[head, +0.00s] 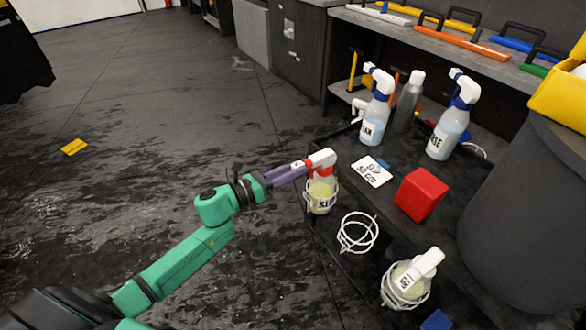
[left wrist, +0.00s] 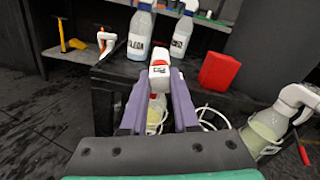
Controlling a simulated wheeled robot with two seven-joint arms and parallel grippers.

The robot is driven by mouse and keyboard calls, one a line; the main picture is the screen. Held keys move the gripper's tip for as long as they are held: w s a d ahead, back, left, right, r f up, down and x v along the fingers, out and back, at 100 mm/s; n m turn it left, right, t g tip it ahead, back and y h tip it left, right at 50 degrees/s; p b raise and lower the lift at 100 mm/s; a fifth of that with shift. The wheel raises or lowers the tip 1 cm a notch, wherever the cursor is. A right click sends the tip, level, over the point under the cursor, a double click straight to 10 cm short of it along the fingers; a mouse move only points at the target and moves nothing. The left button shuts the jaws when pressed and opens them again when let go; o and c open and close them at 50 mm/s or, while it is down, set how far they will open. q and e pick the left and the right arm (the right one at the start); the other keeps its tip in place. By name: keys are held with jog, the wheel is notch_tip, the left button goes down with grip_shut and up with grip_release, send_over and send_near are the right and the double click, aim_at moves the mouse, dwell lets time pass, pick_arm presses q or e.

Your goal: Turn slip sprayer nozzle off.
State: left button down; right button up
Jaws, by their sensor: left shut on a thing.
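The slip sprayer (head: 321,194) is a clear bottle of yellowish liquid with a "SLIP" label, a red collar and a white head. It stands upright in a wire ring holder at the cart's left edge. My left gripper (head: 303,168) reaches in from the left and its purple fingers are shut on the sprayer's head. In the left wrist view the white and red sprayer head (left wrist: 159,75) sits between the two fingers. The nozzle's on or off marking is too small to read. My right gripper is not in view.
The black cart (head: 345,150) also holds a CLEAN bottle (head: 375,118), another labelled spray bottle (head: 448,130), a grey bottle (head: 408,105), a white card (head: 371,172) and a red block (head: 421,194). An empty wire ring (head: 358,233) and another ringed sprayer (head: 408,280) are nearer. Floor at left is mostly clear.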

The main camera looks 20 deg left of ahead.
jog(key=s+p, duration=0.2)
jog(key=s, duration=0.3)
pick_arm(q)
jog(key=n+p, duration=0.9)
jog(key=n, duration=2.3)
jog(key=shift+f+p, duration=0.1)
jog(key=shift+p, duration=0.3)
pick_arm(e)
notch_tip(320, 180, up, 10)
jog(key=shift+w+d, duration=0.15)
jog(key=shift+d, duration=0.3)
pick_arm(q)
jog(key=c, duration=0.6)
grip_release()
jog(key=shift+c, duration=0.2)
